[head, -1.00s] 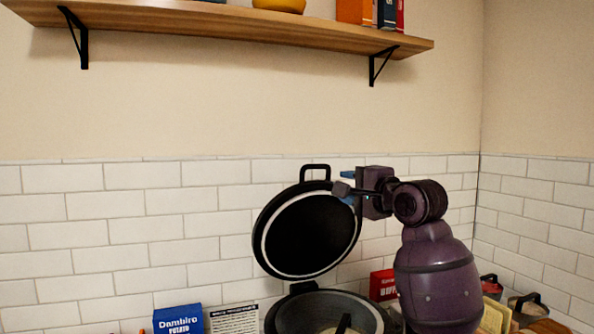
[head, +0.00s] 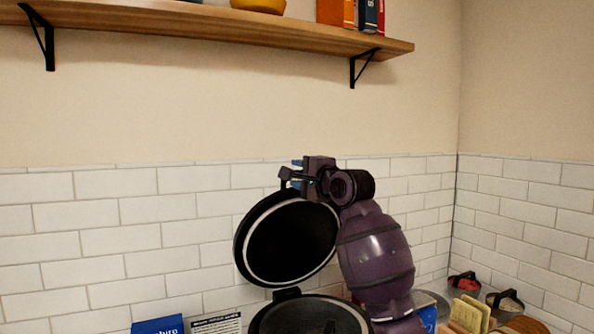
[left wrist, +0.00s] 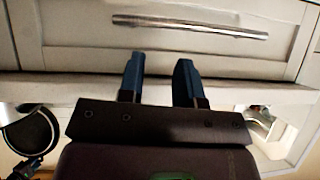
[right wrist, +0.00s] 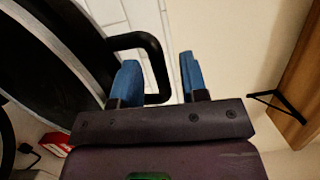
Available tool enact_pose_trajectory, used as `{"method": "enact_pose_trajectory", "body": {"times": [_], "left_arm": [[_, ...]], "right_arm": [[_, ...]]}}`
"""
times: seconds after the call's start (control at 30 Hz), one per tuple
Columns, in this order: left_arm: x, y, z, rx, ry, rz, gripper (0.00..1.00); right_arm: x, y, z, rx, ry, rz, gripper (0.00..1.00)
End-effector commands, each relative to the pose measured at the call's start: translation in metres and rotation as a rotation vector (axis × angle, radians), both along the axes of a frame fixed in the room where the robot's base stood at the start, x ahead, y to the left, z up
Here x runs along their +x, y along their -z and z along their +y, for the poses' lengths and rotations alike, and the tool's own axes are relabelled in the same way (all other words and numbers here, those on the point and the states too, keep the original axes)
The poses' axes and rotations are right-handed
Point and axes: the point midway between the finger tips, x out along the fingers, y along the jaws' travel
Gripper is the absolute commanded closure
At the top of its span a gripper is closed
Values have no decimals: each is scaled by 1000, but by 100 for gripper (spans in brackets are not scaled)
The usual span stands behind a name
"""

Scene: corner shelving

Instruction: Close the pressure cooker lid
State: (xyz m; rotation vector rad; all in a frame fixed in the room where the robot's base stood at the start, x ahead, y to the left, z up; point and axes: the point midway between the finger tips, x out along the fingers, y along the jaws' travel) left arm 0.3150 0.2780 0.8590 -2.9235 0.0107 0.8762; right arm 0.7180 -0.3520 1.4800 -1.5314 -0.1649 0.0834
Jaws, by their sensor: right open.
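The black round lid (head: 290,240) stands raised, tilted back on its hinge, behind the open pressure cooker (head: 262,322) at the bottom of the head view. My right gripper (head: 291,173) is at the lid's top edge, by its loop handle. In the right wrist view, the fingers of this gripper (right wrist: 160,78) are apart. The outer bar of the black handle (right wrist: 156,60) shows between them; I cannot tell whether they touch it. My left gripper (left wrist: 158,80) is open and empty in front of a white drawer, outside the head view.
A wooden shelf (head: 220,25) on black brackets hangs above. A blue box (head: 158,325) and a labelled packet (head: 216,323) stand left of the cooker. Jars and yellow items (head: 470,312) are at the right. The tiled wall is close behind the lid.

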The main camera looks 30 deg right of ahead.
Motion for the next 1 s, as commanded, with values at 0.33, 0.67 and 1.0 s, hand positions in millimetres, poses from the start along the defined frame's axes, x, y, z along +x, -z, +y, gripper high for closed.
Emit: {"method": "enact_pose_trajectory", "body": {"times": [0.33, 0.67, 1.0], "left_arm": [[-2, -1, 0, 0, 0, 2, 68], [-2, -2, 0, 0, -2, 2, 68], [-2, -2, 0, 0, -1, 1, 68]], "right_arm": [[11, 0, 2, -1, 0, 0, 60], [11, 0, 2, 0, 0, 0, 90], [11, 0, 2, 0, 0, 0, 100]]}}
